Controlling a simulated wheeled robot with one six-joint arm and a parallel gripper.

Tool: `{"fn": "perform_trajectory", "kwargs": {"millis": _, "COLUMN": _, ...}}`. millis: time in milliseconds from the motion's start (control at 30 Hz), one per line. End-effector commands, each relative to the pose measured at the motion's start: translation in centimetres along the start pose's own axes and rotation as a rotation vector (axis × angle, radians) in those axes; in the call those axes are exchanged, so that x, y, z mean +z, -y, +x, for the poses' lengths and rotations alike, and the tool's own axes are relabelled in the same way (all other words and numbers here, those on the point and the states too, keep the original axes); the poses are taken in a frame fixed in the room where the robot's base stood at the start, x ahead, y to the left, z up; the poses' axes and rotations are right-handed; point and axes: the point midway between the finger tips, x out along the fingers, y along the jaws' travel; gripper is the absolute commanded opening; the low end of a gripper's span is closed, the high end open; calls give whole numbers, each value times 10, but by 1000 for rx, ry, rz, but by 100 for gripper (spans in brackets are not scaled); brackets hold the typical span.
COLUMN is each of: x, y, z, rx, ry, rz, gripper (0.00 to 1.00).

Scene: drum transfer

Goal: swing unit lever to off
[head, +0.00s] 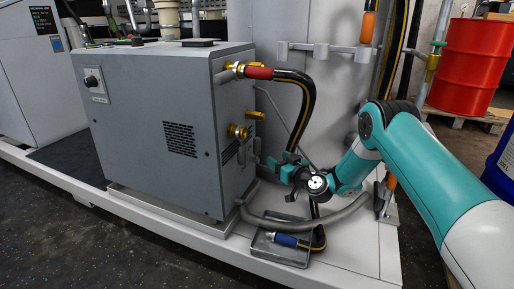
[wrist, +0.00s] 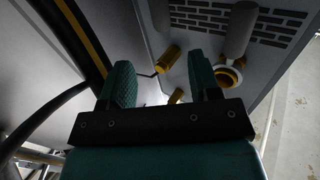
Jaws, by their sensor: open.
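The grey unit (head: 175,125) stands on a white platform. A short yellow lever-like piece (head: 256,115) sticks out of its right side, just above a brass port (head: 240,132). I cannot tell its on or off position. My gripper (head: 276,170) is below and right of that piece, in front of the unit's side, touching nothing that I can make out. In the wrist view my gripper (wrist: 161,78) is open with green fingers. A yellow piece (wrist: 168,61) shows between and beyond the fingertips, and a smaller yellow part (wrist: 176,96) lies lower. The brass port (wrist: 228,74) is right of them.
A black and yellow hose (head: 306,108) curves down from the unit's upper coupling, close to my gripper. A grey tray (head: 284,253) holds a hose end with a blue coupling (head: 284,240). A grey hose (head: 290,225) lies nearby. A red drum (head: 470,65) stands back right.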

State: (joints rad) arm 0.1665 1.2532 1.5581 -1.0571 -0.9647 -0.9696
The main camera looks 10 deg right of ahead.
Motion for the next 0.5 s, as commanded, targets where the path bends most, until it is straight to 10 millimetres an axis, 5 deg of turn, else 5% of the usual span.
{"fn": "perform_trajectory", "kwargs": {"millis": 500, "x": 3, "y": 2, "z": 112, "rx": -2, "ry": -3, "rz": -1, "gripper": 57}}
